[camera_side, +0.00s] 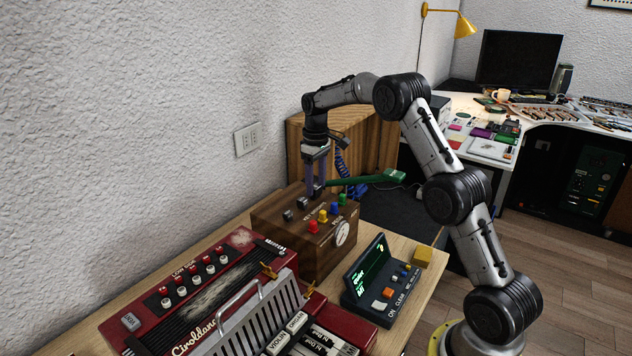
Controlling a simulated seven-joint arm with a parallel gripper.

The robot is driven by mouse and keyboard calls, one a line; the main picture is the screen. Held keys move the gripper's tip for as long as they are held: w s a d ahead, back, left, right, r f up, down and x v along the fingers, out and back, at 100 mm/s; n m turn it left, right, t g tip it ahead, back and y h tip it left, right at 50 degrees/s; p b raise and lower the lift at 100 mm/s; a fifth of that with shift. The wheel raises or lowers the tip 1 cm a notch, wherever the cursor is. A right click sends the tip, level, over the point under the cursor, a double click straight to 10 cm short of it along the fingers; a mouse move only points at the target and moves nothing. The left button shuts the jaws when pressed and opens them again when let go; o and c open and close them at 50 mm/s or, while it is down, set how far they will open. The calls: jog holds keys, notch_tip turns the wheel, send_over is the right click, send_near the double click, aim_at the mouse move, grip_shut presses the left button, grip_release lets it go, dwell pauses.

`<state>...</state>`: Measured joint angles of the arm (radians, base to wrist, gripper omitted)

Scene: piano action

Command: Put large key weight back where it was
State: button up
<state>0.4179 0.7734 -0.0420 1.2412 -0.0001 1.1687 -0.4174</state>
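My gripper (317,190) points straight down at the back of a wooden box (285,240), its purple fingers a little apart. A small dark piece shows between or just behind the fingertips. I cannot tell whether the fingers grip it or only stand around it. Two small grey blocks (302,203) (287,215) sit on the box top, in line with that piece. A yellow block (423,256) lies on the table right of a dark display unit (368,270). I cannot tell which of these is the large key weight.
Red, yellow, blue and green knobs (323,215) stand on the box, beside a round dial (342,233). A green-handled tool (360,180) extends right behind the box. A red accordion (215,290) fills the table's left front. A cluttered white desk (490,148) stands behind.

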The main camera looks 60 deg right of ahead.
aim_at(316, 186)
jog(key=shift+o, duration=0.8)
notch_tip(316, 186, up, 12)
jog(key=s+a+r+t, duration=0.1)
jog(key=s+a+r, duration=0.5)
jog(key=a+r, duration=0.15)
jog(key=s+a+t, duration=0.2)
jog(key=s+a, duration=0.4)
jog(key=s, duration=0.3)
jog(key=s+a+t, duration=0.1)
jog(key=s+a, duration=0.5)
jog(key=s, duration=0.2)
jog(key=s+a+f+t, duration=0.1)
jog(key=s+a+f, duration=0.2)
jog(key=s+f, duration=0.3)
jog(key=s, duration=0.5)
jog(key=shift+f+t, duration=0.3)
